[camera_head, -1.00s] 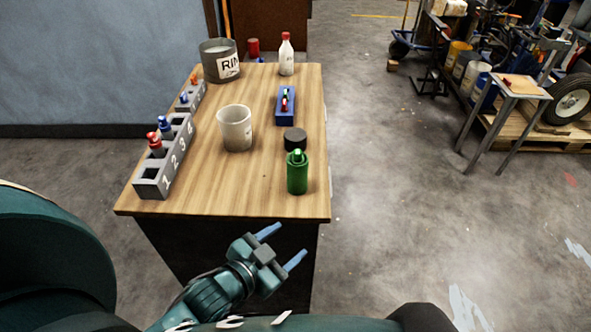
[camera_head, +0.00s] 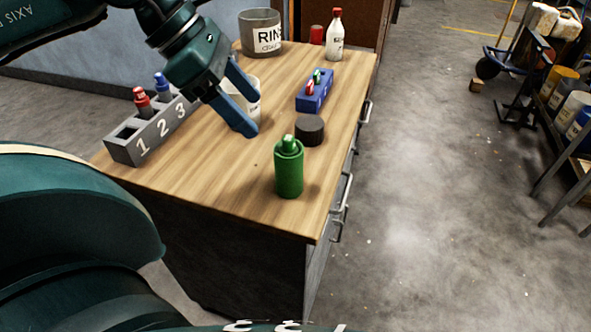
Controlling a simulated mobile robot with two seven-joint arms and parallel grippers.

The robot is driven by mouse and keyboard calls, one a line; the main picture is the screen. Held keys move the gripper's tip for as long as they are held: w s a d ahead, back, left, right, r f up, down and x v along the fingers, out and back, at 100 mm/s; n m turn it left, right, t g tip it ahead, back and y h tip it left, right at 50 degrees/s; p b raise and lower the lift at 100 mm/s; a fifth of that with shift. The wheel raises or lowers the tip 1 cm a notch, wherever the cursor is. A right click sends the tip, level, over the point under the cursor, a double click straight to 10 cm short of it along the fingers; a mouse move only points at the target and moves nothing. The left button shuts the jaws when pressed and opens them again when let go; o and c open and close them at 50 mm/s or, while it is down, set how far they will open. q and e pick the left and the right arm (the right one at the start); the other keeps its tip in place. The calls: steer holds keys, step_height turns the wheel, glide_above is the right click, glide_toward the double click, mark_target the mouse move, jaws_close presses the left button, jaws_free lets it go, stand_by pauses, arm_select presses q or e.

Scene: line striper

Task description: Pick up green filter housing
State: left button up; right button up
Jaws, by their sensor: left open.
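The green filter housing (camera_head: 289,172) is a green cylinder with a narrower green top. It stands upright near the front right of the wooden table (camera_head: 215,180). My left gripper (camera_head: 247,108) reaches in from the upper left and hangs over the table with its blue fingers apart and nothing between them. It is behind and to the left of the housing and does not touch it. It partly hides the white cup (camera_head: 240,100). My right gripper is not in view.
A black round cap (camera_head: 310,130) lies just behind the housing. A blue tray (camera_head: 315,92) with small parts, a white bottle (camera_head: 335,38) and a grey rinse bucket (camera_head: 260,32) stand farther back. A numbered grey rack (camera_head: 150,135) lines the left edge. The table's front is clear.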

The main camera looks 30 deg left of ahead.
mark_target(288, 149)
arm_select(q)
steer(key=p+x, duration=0.1)
steer(key=x, duration=1.1)
steer(key=shift+w+d+f+p, duration=0.2)
steer(key=shift+f+p, duration=0.05)
steer(key=shift+p, duration=0.15)
steer(key=shift+r, duration=0.1)
steer(key=c, duration=1.3)
